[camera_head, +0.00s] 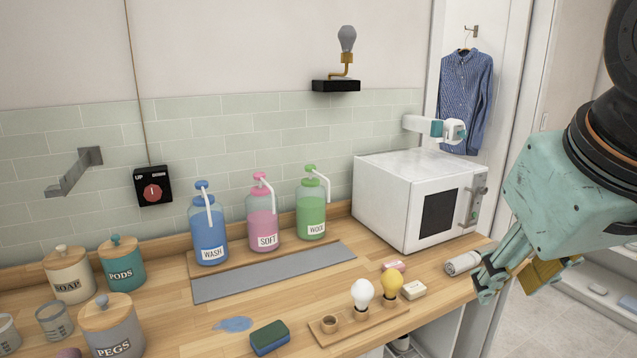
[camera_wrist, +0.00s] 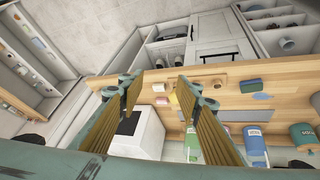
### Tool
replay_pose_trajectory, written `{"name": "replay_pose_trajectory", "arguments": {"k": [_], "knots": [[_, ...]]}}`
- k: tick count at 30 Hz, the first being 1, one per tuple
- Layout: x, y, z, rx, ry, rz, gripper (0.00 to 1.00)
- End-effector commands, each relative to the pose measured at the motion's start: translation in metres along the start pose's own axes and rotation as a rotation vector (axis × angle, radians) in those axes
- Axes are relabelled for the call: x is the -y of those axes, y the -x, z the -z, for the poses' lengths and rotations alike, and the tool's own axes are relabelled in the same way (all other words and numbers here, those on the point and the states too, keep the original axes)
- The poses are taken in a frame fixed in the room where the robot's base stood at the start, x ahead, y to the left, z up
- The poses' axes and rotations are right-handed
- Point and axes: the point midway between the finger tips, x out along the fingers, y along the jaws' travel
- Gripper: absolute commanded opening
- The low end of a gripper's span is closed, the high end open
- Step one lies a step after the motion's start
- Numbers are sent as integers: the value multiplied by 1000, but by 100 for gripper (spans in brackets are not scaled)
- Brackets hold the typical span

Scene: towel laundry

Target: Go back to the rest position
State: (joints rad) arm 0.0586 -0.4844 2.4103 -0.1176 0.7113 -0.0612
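My gripper (camera_head: 510,280) hangs at the right in the head view, near the right end of the wooden counter (camera_head: 440,287), with its fingers pointing down and to the left. In the wrist view my gripper (camera_wrist: 155,90) shows two fingers spread apart with nothing between them, so it is open and empty. A grey-white rolled item (camera_head: 462,262) lies on the counter just left of the fingers in the head view; I cannot tell whether they touch. The rest position is not marked in either view.
A white microwave (camera_head: 405,205) stands left of my gripper. A blue shirt (camera_head: 465,95) hangs behind. Open floor (camera_head: 530,325) lies at right.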

Motion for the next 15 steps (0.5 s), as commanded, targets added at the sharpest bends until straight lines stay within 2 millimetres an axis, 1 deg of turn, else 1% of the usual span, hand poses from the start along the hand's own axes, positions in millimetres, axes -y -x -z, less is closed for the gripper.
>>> {"name": "replay_pose_trajectory", "arguments": {"k": [1, 3, 7, 9, 12, 15], "knots": [[9, 3, -17, 19, -13, 17, 32], [20, 7, -40, 49, -31, 39, 32], [38, 12, -76, 99, -60, 75, 32], [45, 15, -91, 120, -70, 89, 32], [52, 17, -106, 141, -83, 103, 32], [55, 18, -114, 153, -88, 110, 32]]}}
